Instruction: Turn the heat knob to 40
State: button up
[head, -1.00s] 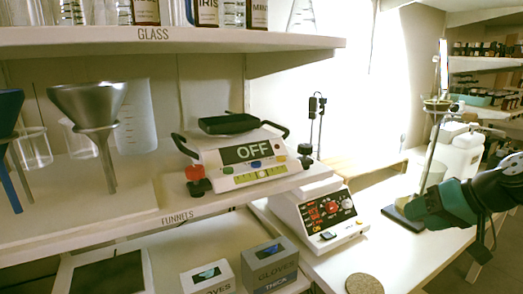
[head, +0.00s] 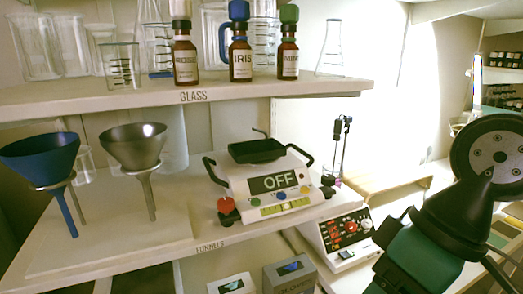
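A white benchtop device (head: 341,253) with a dark front panel stands on the lower bench, right of the shelf. Its panel has red lit readouts, a red knob or button (head: 351,226) and a pale round knob (head: 366,223). Their labels and the knob's setting are too small to read. My arm, black and teal, fills the lower right of the head view, in front of and to the right of this device. My gripper's fingers do not show. I see no contact with a knob.
A white scale (head: 268,186) reading OFF sits on the middle shelf, left of the device. Blue and steel funnels (head: 134,147) stand further left. Labelled bottles (head: 240,58) and glassware line the top shelf. A wooden stand (head: 385,186) is behind the device.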

aim_at(350, 227)
jog(key=u, duration=0.5)
jog(key=i, duration=0.6)
jog(key=z, duration=1.95)
jog(key=i, duration=0.1)
jog(key=u, duration=0.1)
